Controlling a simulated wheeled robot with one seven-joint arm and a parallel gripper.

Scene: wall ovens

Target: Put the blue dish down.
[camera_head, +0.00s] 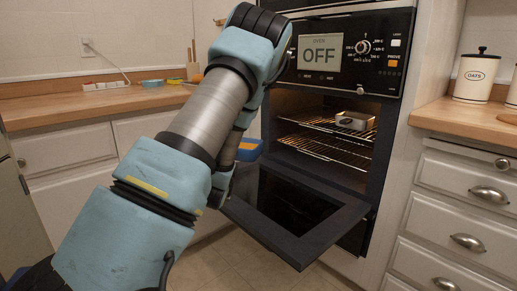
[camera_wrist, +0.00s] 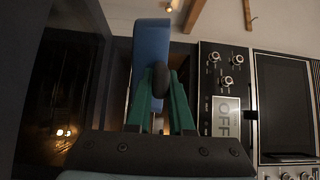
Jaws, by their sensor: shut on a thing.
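The blue dish (camera_head: 249,150) shows in the head view just right of my arm, near the left side of the open oven. Something orange-yellow shows inside it. In the wrist view the dish (camera_wrist: 151,45) shows as a blue slab beyond the fingers. My gripper (camera_wrist: 160,82), with green fingers and a dark tip, is shut on it. The dish is held in the air in front of the oven, above the level of the lowered door. In the head view my arm hides the gripper and part of the dish.
The oven door (camera_head: 345,222) is down, jutting forward. The wire racks (camera_head: 330,150) are bare except for a metal tin (camera_head: 354,120) at the upper rack's right. The oven display (camera_head: 319,55) reads OFF. The left counter (camera_head: 110,100) has free room; the right one holds canisters (camera_head: 477,76).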

